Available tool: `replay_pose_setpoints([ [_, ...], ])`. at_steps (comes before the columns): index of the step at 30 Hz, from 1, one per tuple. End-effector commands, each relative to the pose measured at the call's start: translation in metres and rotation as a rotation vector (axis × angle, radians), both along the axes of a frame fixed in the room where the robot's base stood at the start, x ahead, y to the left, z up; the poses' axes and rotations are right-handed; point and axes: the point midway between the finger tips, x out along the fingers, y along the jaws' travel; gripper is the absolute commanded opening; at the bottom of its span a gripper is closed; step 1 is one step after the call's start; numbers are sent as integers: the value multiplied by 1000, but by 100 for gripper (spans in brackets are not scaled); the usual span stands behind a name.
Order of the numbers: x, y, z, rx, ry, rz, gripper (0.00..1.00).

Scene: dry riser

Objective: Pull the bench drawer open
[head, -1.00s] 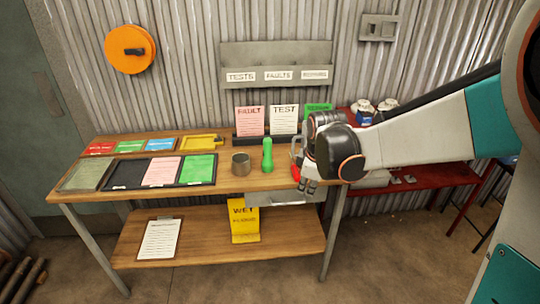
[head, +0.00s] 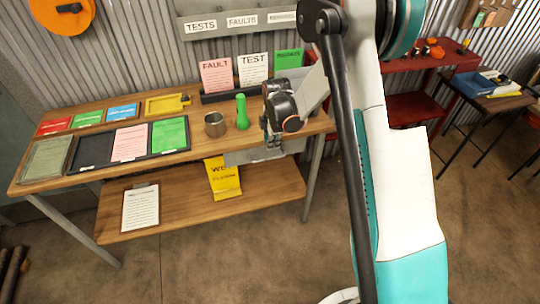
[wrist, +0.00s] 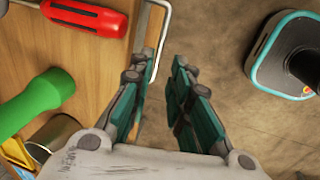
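The bench drawer (head: 250,156) is a grey box under the right end of the wooden bench top (head: 190,170). My arm and gripper hide part of its front. My gripper (head: 273,143) points down at the bench's front edge, by the drawer. In the wrist view my gripper (wrist: 162,60) has its two teal fingers apart. A thin metal bar handle (wrist: 164,32) runs between the fingertips, close beside the left finger. I cannot tell whether it touches that finger. The drawer looks shut or nearly so.
On the bench, a green dumbbell-shaped object (head: 242,112) and a metal cup (head: 215,124) stand left of my gripper. A red-handled screwdriver (wrist: 90,15) lies near the handle. A yellow sign (head: 223,180) is on the lower shelf. The floor before the bench is clear.

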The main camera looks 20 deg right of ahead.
Motion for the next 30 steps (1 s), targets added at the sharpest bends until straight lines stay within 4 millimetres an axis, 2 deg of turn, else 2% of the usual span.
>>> replay_pose_setpoints([
  [1,2,0,-13,0,0,0,18],
  [6,9,0,-46,0,0,-1,18],
  [15,17,0,-88,0,-1,-1,18],
  [21,18,0,-97,0,-1,-1,18],
  [28,18,0,-97,0,-1,-1,18],
  [29,18,0,-97,0,-1,-1,16],
  [30,18,0,-97,0,-1,-1,7],
])
